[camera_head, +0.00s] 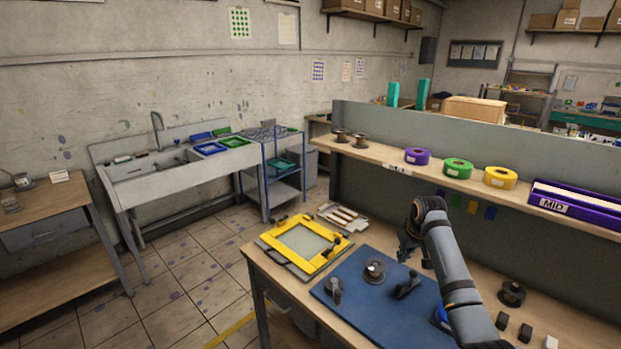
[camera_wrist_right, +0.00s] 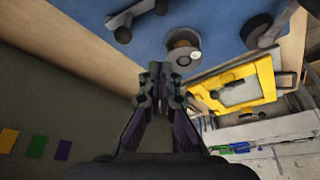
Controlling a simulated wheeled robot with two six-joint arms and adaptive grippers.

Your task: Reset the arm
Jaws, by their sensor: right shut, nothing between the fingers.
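My right gripper (camera_head: 404,254) hangs above the back part of the workbench, over the far edge of the blue mat (camera_head: 340,288). It is shut and empty. In the right wrist view its fingers (camera_wrist_right: 159,75) are together at the middle, with the mat and bench beyond them. My right arm reaches in from the lower right of the head view. My left gripper is in neither view.
On the mat stand a round spool-like part (camera_head: 375,271) and dark clamps (camera_head: 407,285). A yellow screen frame (camera_head: 304,243) lies at the bench's left end. Above runs a shelf (camera_head: 470,184) with purple, green (camera_head: 458,169) and yellow tape rolls.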

